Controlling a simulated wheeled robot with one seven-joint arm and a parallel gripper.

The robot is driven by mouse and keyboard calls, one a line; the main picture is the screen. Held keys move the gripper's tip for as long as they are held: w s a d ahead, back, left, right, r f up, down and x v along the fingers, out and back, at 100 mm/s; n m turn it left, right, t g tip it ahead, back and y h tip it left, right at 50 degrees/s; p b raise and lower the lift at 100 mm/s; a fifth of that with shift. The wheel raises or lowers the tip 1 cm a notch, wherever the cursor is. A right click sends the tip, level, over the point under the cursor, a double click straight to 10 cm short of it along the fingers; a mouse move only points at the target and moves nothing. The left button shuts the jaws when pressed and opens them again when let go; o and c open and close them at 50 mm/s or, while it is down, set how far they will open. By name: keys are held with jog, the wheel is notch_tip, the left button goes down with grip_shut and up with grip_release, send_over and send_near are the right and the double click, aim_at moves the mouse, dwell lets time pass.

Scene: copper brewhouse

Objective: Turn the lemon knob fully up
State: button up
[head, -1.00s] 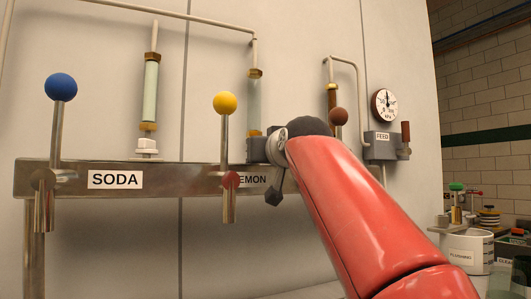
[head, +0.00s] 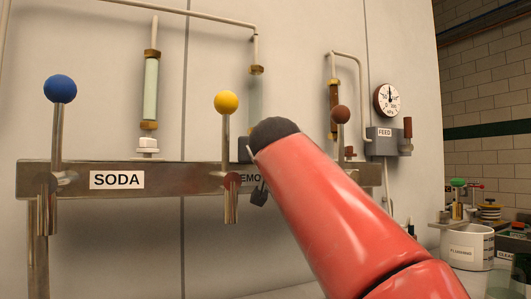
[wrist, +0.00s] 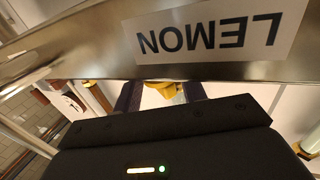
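The LEMON label (head: 249,180) is on the metal rail, partly hidden behind my red arm. It shows upside down in the wrist view (wrist: 208,34). Above it in the head view is a sight glass (head: 256,95); its lower end is hidden. The wrist view shows my gripper (wrist: 164,96) reaching past the rail edge, its two dark fingers apart. Between and behind them is a yellow brass-like piece (wrist: 181,89) beside something white. I cannot tell whether the fingers touch it, or clearly make out the lemon knob. The yellow-ball lever (head: 225,103) stands left of my arm.
The brown-ball lever (head: 341,114), gauge (head: 387,99) and FEED box (head: 381,142) are right of my arm. A white tub (head: 467,248) stands lower right.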

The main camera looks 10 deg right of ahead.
jog(key=o, duration=0.3)
jog(key=shift+o, duration=0.2)
jog(key=shift+s, duration=0.1)
jog(key=s+a+b, duration=0.1)
jog(key=s, duration=0.6)
jog(key=shift+s+b, duration=0.3)
jog(key=shift+b, duration=0.1)
jog(key=shift+a, duration=0.1)
